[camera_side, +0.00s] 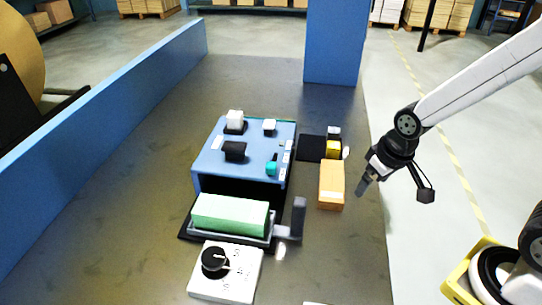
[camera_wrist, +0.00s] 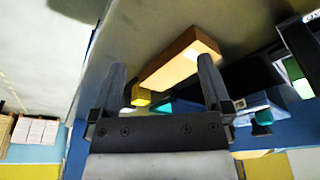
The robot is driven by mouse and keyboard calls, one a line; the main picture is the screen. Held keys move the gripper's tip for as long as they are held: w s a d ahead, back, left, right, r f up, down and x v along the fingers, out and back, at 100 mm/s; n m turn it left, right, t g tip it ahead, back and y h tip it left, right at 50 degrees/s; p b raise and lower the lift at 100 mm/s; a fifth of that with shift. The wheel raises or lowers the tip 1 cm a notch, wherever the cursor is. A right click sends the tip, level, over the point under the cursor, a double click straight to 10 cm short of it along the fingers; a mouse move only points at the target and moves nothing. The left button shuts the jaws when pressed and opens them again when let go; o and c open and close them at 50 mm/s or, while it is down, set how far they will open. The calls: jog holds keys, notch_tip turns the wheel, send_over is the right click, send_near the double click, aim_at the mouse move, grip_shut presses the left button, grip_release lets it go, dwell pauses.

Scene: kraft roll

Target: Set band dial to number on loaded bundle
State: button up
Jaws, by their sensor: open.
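The band dial (camera_side: 215,260) is a round black knob with a pale pointer line on a white plate at the front of the table. The line points roughly right; the marks around it are too small to read. A green bundle (camera_side: 230,214) lies in a dark tray just behind the dial; no number on it is readable. My gripper (camera_side: 364,189) is at the table's right edge, right of an orange block and well away from the dial. In the wrist view the two fingers (camera_wrist: 160,82) are apart, with the orange block seen beyond them.
A blue machine (camera_side: 242,160) with several knobs stands behind the bundle. A dark upright handle (camera_side: 299,216) rises right of the tray. The orange block (camera_side: 331,184) and a yellow block (camera_side: 333,149) stand to the right. A blue wall (camera_side: 120,130) borders the left; the table's front right is mostly clear.

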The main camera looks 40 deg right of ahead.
jog(key=w+a+r, duration=0.2)
jog(key=w+a, duration=0.4)
jog(key=a, duration=0.2)
notch_tip(320, 180, up, 4)
jog(key=m+g, duration=0.3)
send_over(213, 256)
jog(key=shift+f, duration=0.15)
jog(key=shift+f, duration=3.9)
jog(key=shift+c, duration=0.3)
jog(key=c, duration=1.2)
